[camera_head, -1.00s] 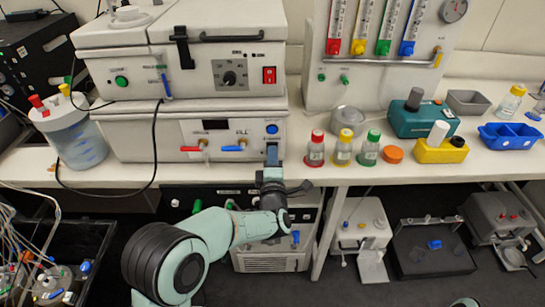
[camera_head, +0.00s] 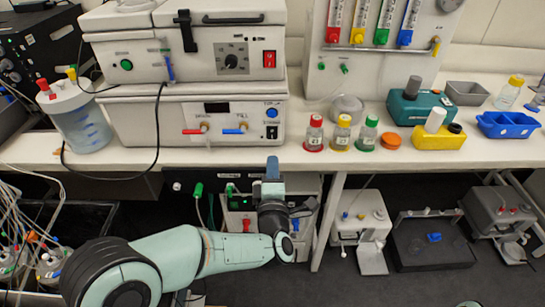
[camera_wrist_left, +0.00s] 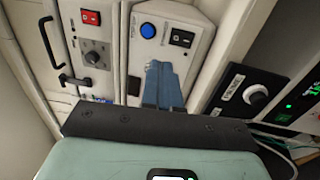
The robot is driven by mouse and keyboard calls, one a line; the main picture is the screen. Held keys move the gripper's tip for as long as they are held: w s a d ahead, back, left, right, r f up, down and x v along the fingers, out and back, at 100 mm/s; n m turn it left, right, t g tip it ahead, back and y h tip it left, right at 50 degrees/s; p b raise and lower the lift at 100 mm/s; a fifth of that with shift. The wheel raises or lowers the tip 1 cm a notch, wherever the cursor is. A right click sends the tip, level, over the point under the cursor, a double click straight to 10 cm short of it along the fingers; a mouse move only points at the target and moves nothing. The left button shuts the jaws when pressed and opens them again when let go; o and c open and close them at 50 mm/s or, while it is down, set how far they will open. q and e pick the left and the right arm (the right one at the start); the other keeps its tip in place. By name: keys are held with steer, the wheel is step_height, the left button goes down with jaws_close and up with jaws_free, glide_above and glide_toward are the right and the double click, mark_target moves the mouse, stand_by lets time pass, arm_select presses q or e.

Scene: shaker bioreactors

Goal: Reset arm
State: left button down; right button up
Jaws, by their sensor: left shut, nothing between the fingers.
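My left gripper (camera_head: 272,168) is in front of the bench's front edge, just below the white shaker unit (camera_head: 200,125). Its blue fingers are together with nothing between them. In the left wrist view the shut fingers (camera_wrist_left: 162,85) point toward the unit's front panel, near a round blue button (camera_wrist_left: 148,30) and a black rocker switch (camera_wrist_left: 182,38). The fingers appear apart from the panel. My right gripper is in neither view.
Three capped bottles, red (camera_head: 314,133), yellow (camera_head: 341,133) and green (camera_head: 367,134), stand right of the unit. A blue tray (camera_head: 507,126) is farther right. Equipment stands under the bench, including a black knob panel (camera_wrist_left: 252,98) near the gripper.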

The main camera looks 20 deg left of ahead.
arm_select(q)
steer(key=shift+s+d, duration=0.1)
steer(key=shift+s, duration=0.35)
